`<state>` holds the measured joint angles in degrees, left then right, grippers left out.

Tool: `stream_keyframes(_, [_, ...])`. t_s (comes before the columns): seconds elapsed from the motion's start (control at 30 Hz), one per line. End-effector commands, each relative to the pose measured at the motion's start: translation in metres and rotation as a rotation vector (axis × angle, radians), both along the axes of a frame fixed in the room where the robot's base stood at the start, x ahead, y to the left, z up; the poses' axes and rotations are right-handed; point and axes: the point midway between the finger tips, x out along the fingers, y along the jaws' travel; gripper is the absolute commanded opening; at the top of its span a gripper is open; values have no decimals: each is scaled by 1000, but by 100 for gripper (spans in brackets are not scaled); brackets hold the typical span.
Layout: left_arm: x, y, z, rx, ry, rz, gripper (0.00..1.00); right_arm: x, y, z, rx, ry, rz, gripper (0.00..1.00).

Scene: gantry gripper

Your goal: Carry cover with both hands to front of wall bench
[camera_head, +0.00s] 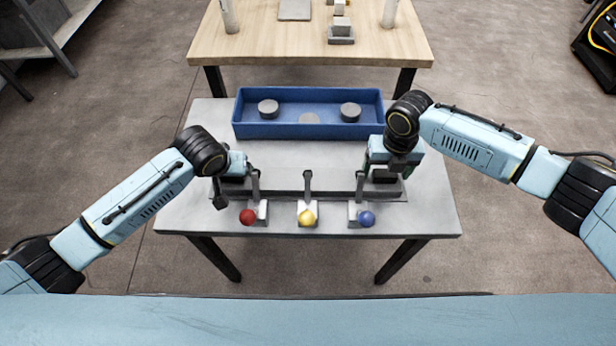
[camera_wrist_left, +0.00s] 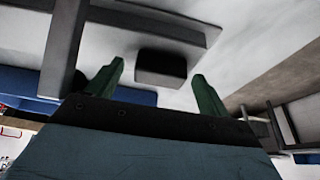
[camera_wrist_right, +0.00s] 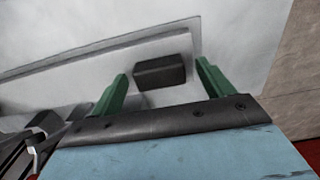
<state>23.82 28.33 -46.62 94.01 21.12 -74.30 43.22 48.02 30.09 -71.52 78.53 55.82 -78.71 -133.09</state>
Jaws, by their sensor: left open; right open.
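The cover looks like a long flat grey plate (camera_head: 335,193) lying on the small grey table (camera_head: 430,215). A dark block on the plate shows between the green fingers of my left gripper (camera_wrist_left: 158,80) in the left wrist view; that block (camera_wrist_left: 160,66) seems free of both fingers. My right gripper (camera_wrist_right: 160,80) is likewise open around a second dark block (camera_wrist_right: 160,72), with gaps visible.
A blue tray (camera_head: 310,131) with grey discs lies behind. A wooden bench (camera_head: 290,50) stands beyond.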

Motion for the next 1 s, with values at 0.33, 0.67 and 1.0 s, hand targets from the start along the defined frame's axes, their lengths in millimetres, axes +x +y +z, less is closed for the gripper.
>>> stream_keyframes(0.33, [0, 0, 0, 0, 0, 0, 67, 0, 0, 0, 0, 0, 0, 67])
stream_keyframes(0.67, [0, 0, 0, 0, 0, 0, 24, 0, 0, 0, 0, 0, -1, 24])
stream_keyframes(1.0, [0, 0, 1, 0, -2, 0, 13, 1, 0, 1, 0, -1, -1, 13])
